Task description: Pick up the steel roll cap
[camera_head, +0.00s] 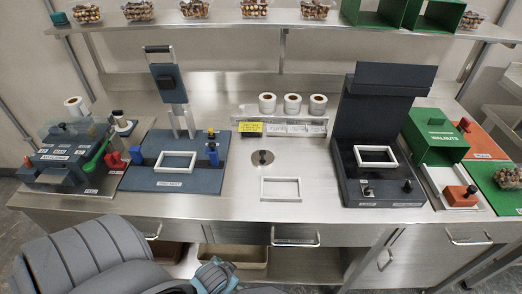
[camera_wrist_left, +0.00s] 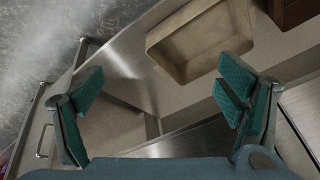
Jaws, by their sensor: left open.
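A round steel disc with a dark knob at its centre (camera_head: 262,157) lies flat on the steel counter, left of the middle; it looks like the steel roll cap. My left gripper (camera_head: 214,275) is low at the bottom of the head view, in front of the counter and well apart from the disc. In the left wrist view its two teal fingers (camera_wrist_left: 160,92) are spread wide with nothing between them. The disc does not show in the wrist view. My right gripper is not in view.
White label rolls (camera_head: 292,103) stand behind the disc, and a white frame (camera_head: 281,189) lies in front of it. A blue press (camera_head: 172,178) stands left, a dark press (camera_head: 378,165) right. A beige bin (camera_wrist_left: 190,45) sits on the lower shelf.

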